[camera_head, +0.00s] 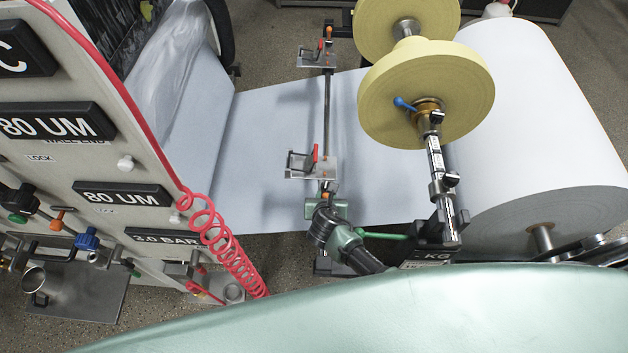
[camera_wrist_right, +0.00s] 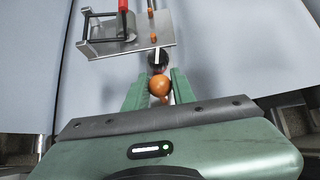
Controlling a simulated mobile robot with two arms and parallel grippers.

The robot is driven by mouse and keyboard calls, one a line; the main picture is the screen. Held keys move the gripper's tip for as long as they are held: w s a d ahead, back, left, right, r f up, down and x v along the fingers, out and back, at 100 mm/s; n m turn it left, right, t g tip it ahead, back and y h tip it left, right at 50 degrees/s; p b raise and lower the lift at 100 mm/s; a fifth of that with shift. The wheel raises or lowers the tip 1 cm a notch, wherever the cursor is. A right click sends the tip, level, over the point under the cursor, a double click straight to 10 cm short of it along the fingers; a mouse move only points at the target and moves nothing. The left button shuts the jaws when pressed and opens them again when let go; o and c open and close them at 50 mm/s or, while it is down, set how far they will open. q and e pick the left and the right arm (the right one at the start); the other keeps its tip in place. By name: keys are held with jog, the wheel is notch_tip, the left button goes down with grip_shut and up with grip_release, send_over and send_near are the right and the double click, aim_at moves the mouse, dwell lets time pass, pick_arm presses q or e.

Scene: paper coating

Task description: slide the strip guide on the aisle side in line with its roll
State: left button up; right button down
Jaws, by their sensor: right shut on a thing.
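The near strip guide (camera_head: 313,168), a grey metal plate with a dark bracket and a red lever, sits on a dark cross bar (camera_head: 327,103) above the pale paper web. Its plate also shows in the right wrist view (camera_wrist_right: 150,41). My right gripper (camera_head: 327,197) is at the near end of this guide, shut on an orange ball knob (camera_wrist_right: 159,86) just below the plate. A similar far strip guide (camera_head: 316,57) sits farther along the bar. The near yellow roll (camera_head: 430,85) is to the right of the guides. My left gripper is not in view.
A far yellow roll (camera_head: 390,22) shares the spindle, and a large white paper roll (camera_head: 540,110) lies at right. A control panel (camera_head: 75,150) with valves and a red coiled hose (camera_head: 225,240) stands at left. The web (camera_head: 270,150) between panel and bar is clear.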

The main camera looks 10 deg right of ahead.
jog(key=shift+w+d+r, duration=0.25)
jog(key=shift+w+r, duration=0.3)
jog(key=shift+w, duration=0.25)
jog(key=c, duration=1.3)
grip_release()
jog(key=shift+o, duration=0.7)
jog(key=shift+w+f, duration=0.35)
jog(key=p+v, duration=0.4)
jog(key=shift+s+d, duration=0.25)
jog(key=shift+d, duration=0.1)
jog(key=shift+s+a+p, duration=0.15)
jog(key=shift+s+p, duration=0.05)
jog(key=shift+p, duration=0.15)
jog(key=shift+s+a+r, duration=0.1)
jog(key=shift+s, duration=0.05)
